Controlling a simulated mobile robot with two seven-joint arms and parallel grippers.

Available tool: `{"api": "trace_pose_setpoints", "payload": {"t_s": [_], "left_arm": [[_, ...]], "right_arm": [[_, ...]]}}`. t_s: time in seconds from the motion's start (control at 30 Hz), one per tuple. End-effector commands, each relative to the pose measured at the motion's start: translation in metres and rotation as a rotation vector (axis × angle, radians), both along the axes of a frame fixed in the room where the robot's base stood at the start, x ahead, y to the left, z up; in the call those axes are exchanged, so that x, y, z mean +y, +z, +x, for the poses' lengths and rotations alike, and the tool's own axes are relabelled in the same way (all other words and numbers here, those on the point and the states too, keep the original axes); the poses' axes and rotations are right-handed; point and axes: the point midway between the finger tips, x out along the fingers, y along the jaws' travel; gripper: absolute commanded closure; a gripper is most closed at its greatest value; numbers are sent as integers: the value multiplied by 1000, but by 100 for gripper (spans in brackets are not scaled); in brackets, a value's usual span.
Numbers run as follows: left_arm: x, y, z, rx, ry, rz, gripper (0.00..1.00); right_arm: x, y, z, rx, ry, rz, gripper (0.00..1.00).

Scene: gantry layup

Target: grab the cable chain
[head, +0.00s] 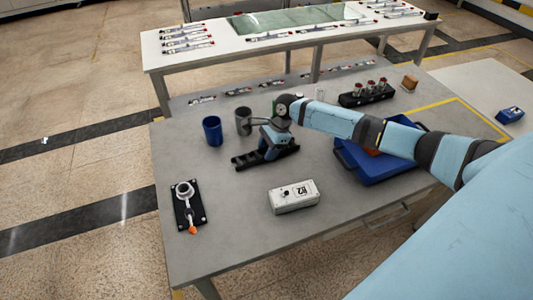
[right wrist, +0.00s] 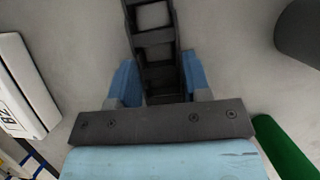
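The black cable chain (head: 244,161) lies on the grey table in the head view, and it runs up the middle of the right wrist view (right wrist: 154,38). My right gripper (head: 268,152) is down over the chain, pointing at the table. In the right wrist view its two blue fingers (right wrist: 160,82) stand on either side of the chain, very close to it. I cannot tell whether they press on it. The part of the chain nearest the palm is hidden by the gripper. My left gripper is not in view.
A grey mug (head: 243,121) and a blue cup (head: 212,131) stand just behind the chain. A white box (head: 293,196) lies in front. A blue tray (head: 348,160) is at right, under my arm. A black fixture (head: 181,207) is at front left.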

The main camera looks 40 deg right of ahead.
Motion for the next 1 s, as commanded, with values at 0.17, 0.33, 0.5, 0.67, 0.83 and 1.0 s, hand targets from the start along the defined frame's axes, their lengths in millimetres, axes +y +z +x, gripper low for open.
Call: {"api": "trace_pose_setpoints", "payload": {"t_s": [0.17, 0.33, 0.5, 0.67, 0.83, 1.0], "left_arm": [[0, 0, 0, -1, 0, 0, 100], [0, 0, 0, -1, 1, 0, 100], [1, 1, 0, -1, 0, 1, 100], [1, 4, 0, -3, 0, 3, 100], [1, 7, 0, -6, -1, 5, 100], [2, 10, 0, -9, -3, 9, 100]], "right_arm": [[0, 0, 0, 0, 0, 0, 82], [0, 2, 0, -1, 0, 0, 82], [0, 14, 0, -3, 1, 1, 82], [0, 43, 1, -4, 2, 1, 82], [0, 92, 1, -5, 1, 0, 82], [0, 141, 1, -6, 1, 1, 82]]}}
